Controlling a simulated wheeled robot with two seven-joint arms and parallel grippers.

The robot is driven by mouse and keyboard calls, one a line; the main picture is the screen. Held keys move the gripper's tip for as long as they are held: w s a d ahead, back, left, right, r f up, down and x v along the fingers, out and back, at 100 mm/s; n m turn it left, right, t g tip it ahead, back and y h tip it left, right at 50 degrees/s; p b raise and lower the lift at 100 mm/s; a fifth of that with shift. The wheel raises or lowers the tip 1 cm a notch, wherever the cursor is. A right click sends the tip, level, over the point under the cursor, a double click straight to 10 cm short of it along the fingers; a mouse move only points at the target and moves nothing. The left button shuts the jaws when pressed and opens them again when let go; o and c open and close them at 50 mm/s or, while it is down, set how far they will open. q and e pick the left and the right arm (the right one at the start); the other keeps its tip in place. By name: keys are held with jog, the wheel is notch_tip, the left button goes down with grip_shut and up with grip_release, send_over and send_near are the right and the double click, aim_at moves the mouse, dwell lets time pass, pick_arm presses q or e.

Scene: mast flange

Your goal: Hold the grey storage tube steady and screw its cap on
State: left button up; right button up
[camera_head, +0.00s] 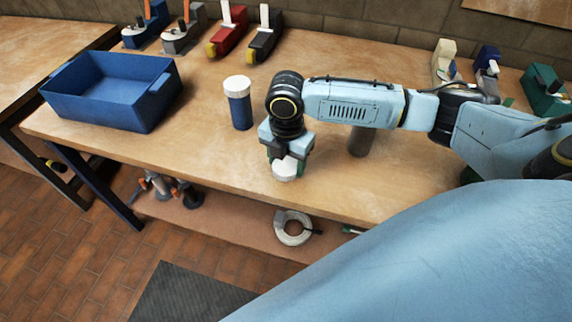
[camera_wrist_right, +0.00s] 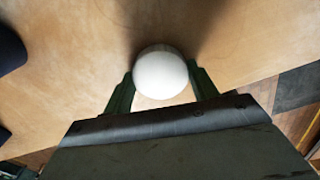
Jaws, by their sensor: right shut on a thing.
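My right gripper (camera_head: 288,158) points down over the front part of the workbench, with its fingers shut on a white cap (camera_head: 284,173). In the right wrist view the round white cap (camera_wrist_right: 161,73) sits between the two green fingertips. The cap is close to the bench top; I cannot tell whether it touches it. The grey storage tube (camera_head: 359,142) stands to the right of the gripper, apart from it. My right arm hides the tube's upper part. My left gripper is not in view.
A blue tube with a white cap (camera_head: 239,105) stands left of my right gripper. An open blue bin (camera_head: 108,90) is at the left of the bench (camera_head: 215,150). Several tools stand along the back. A white ring-shaped roll (camera_head: 293,229) lies on the lower shelf.

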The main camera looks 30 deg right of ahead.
aim_at(285, 165)
jog(key=shift+r, duration=0.1)
